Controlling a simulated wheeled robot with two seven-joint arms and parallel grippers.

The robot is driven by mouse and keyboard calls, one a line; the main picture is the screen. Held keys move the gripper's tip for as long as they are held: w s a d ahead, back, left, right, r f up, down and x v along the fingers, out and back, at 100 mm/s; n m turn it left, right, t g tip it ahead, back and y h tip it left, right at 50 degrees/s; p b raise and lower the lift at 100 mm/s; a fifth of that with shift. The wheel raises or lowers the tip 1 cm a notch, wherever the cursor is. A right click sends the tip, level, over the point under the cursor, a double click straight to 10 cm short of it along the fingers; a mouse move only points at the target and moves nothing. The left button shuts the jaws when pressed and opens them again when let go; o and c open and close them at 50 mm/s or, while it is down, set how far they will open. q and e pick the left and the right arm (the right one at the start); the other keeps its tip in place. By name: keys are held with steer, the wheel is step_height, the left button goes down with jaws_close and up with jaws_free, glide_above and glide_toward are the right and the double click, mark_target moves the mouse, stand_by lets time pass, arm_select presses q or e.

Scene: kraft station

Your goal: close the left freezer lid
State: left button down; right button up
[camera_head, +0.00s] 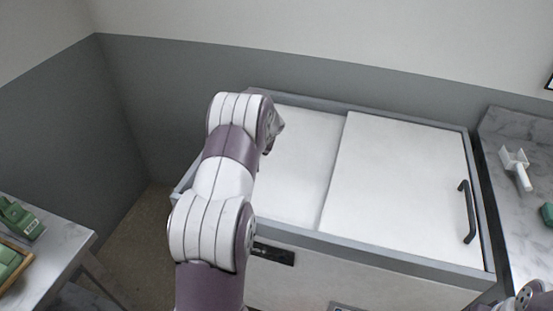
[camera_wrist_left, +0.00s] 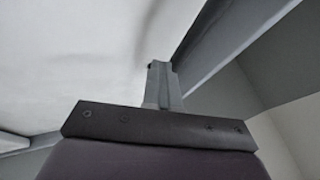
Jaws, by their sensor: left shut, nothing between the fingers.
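The freezer (camera_head: 370,270) is a white chest with a grey rim. Its left lid (camera_head: 305,160) is a white panel lying flat in the frame; its left end and any handle there are hidden behind my left arm. The right lid (camera_head: 395,185) lies beside it and has a dark handle (camera_head: 467,212). My left gripper shows in the left wrist view (camera_wrist_left: 162,85), with its fingers together and empty, against a white surface close to a grey rail (camera_wrist_left: 215,50). I cannot tell whether the fingers touch it. In the head view the arm mostly hides it. My right gripper is out of view.
A marble counter (camera_head: 500,125) with a white tool (camera_head: 517,168) stands right of the freezer. A marble table (camera_head: 50,265) with green items (camera_head: 20,217) stands at the left. Grey walls close in behind. Some bare floor (camera_head: 145,215) shows left of the freezer.

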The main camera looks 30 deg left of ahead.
arm_select(q)
steer(key=a, duration=0.2)
steer(key=s+a, duration=0.1)
steer(key=a, duration=0.3)
steer(key=shift+s, duration=0.3)
steer(key=shift+a+r, duration=0.1)
steer(key=shift+r, duration=0.05)
